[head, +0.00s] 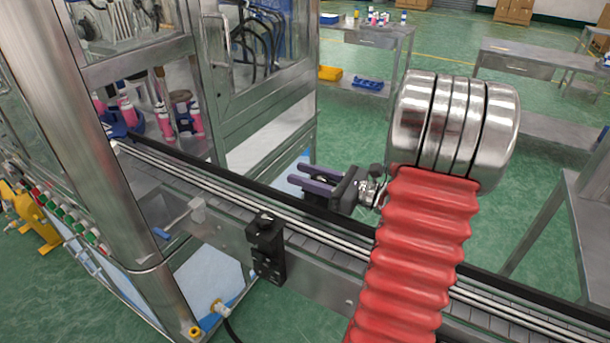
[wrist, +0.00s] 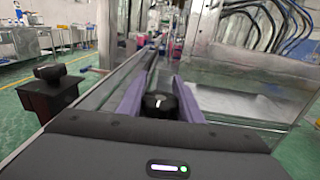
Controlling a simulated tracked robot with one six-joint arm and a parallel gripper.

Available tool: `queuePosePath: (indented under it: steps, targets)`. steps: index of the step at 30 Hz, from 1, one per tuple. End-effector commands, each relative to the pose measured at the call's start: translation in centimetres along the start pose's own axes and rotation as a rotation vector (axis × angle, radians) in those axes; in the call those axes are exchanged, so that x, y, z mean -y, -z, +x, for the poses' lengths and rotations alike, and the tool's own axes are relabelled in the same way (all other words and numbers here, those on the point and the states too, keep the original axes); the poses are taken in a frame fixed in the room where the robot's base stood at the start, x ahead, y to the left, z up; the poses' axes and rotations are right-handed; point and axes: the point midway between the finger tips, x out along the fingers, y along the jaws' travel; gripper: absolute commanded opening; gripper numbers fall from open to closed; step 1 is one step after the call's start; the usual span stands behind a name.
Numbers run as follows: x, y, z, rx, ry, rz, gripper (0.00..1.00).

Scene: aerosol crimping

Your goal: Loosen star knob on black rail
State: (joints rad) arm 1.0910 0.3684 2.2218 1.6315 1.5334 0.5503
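My gripper (head: 308,180) has two purple fingers and is at the black rail (head: 232,181) along the conveyor in the head view. In the wrist view, the open fingers (wrist: 156,98) reach forward with a black round knob (wrist: 159,104) between them. The knob has a white mark on top. A finger is on each side of it; I cannot tell whether either touches it. In the head view I cannot make out this knob; the gripper may hide it.
A black block with a knob on top (head: 266,247) stands on the conveyor's near side; it also shows at left in the wrist view (wrist: 48,88). A steel-framed machine (head: 110,130) holds pink cans (head: 163,120). Steel tables (head: 375,38) stand behind.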

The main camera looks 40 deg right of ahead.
Motion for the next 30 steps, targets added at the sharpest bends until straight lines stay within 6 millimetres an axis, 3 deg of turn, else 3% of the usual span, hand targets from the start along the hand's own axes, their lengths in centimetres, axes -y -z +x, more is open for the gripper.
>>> queuePosePath:
  steps: [8,29,30]
  targets:
    - [0.02,-0.01,-0.02,0.0,0.001,0.0,0.1]
    - [-0.44,-0.08,-0.02,0.001,-0.129,-0.002,0.1]
    - [-0.44,-0.08,-0.02,0.001,-0.129,-0.002,0.33]
